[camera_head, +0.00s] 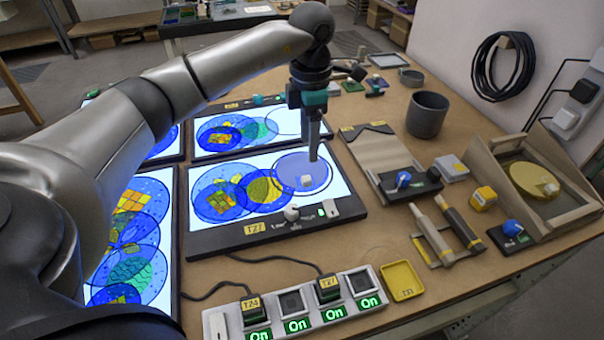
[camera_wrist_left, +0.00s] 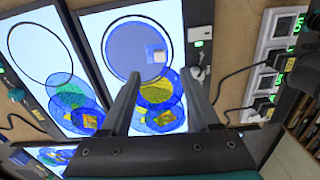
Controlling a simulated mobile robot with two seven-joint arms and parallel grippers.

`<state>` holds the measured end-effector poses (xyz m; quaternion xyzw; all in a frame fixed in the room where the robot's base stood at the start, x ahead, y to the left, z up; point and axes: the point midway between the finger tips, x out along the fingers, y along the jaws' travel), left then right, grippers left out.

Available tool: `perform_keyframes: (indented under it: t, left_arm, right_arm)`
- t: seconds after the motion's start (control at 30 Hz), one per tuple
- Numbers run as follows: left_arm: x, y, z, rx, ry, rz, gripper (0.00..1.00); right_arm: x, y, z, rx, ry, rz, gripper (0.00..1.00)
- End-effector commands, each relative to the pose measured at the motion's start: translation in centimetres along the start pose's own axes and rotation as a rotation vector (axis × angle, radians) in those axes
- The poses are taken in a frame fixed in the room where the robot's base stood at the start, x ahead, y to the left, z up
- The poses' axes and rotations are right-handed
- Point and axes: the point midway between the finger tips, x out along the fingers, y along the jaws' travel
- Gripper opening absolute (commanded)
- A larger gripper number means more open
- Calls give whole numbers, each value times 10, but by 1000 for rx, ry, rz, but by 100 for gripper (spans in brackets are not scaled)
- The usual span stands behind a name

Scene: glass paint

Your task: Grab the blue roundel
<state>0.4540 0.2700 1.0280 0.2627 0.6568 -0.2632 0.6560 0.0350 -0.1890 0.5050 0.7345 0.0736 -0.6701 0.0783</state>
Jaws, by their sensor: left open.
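The plain blue roundel (camera_head: 290,176) lies on the lit T27 panel (camera_head: 232,240), in its right part, with a small pale block on it. A black circle outline runs around it. The roundel also shows in the left wrist view (camera_wrist_left: 126,42), beyond the fingertips. My left gripper (camera_head: 314,158) points down above the right part of the roundel; I cannot tell the exact height. In the left wrist view its two fingers (camera_wrist_left: 163,78) stand apart with nothing held between them. My right gripper is not in view.
Overlapping patterned roundels (camera_head: 222,192) lie on the same panel's left. More lit panels stand behind and left. A power strip (camera_head: 296,304) with T24 and T27 plugs lies in front. A grey cup (camera_head: 427,115), brushes (camera_head: 460,228) and a wooden frame (camera_head: 540,185) stand right.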

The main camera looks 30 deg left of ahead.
Motion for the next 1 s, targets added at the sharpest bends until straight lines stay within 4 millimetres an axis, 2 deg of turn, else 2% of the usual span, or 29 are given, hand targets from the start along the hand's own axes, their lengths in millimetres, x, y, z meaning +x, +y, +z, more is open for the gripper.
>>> perform_keyframes:
  t: [0.03,0.13,0.47,0.73,0.83,1.0]
  left_arm:
    - [13,0,-1,-1,4,-2,62]
    - [29,0,0,-1,2,-2,62]
    - [52,0,-1,0,0,-1,62]
    - [90,0,-4,-1,1,-1,62]
    - [97,1,-4,-1,0,0,62]
    - [96,1,-4,-1,-1,1,62]
  right_arm:
    - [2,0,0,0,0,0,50]
    - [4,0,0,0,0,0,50]
    - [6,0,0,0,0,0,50]
    - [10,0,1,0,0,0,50]
    - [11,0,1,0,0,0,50]
    - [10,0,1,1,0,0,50]
